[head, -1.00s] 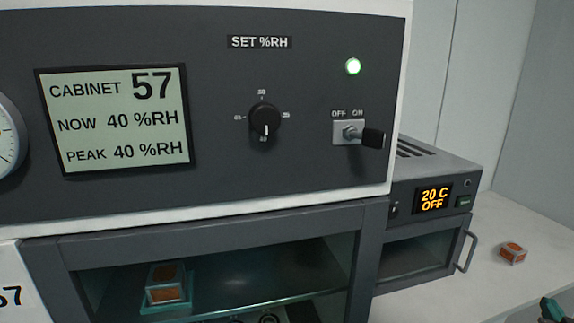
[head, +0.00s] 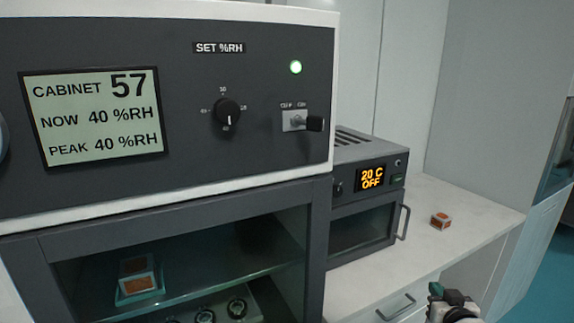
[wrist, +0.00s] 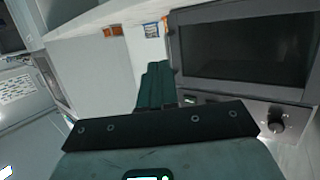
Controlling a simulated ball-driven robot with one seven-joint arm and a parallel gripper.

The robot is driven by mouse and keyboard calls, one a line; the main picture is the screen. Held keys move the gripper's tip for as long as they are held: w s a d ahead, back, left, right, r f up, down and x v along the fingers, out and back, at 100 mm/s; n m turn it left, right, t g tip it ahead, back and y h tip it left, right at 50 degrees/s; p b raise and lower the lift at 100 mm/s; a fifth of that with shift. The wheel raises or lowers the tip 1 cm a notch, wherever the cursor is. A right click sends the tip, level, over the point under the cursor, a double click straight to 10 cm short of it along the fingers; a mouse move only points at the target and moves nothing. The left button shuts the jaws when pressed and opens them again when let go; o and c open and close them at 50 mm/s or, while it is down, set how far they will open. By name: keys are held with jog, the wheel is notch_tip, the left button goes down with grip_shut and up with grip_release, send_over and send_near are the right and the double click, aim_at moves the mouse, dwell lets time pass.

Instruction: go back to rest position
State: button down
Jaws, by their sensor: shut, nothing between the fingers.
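My gripper shows in the wrist view (wrist: 155,85) with its dark green fingers together and nothing between them. The fingers point toward a white surface, to the left of a dark-windowed unit (wrist: 245,45).
Cabinet 57 (head: 185,185) fills the left, its green lamp (head: 296,67) lit. A small oven (head: 360,215) reading 20 C OFF stands right of it. An orange-and-white box (head: 440,220) lies on the counter; another box (head: 137,277) sits inside the cabinet.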

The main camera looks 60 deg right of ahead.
jog(key=w+a+f+n+y, duration=0.5)
jog(key=w+a+f+y, duration=0.3)
jog(key=w+a, duration=0.65)
jog(key=s+a+f+n+g+y, duration=0.2)
jog(key=a+f+n, duration=0.1)
jog(key=a, duration=0.9)
jog(key=s+a+f+n+g+y, duration=0.2)
jog(key=a+f+n+g+y, duration=0.1)
jog(key=a, duration=1)
jog(key=shift+s+n+y, duration=0.2)
jog(key=shift+n+y, duration=0.1)
jog(key=shift+n, duration=0.3)
jog(key=shift+d, duration=0.1)
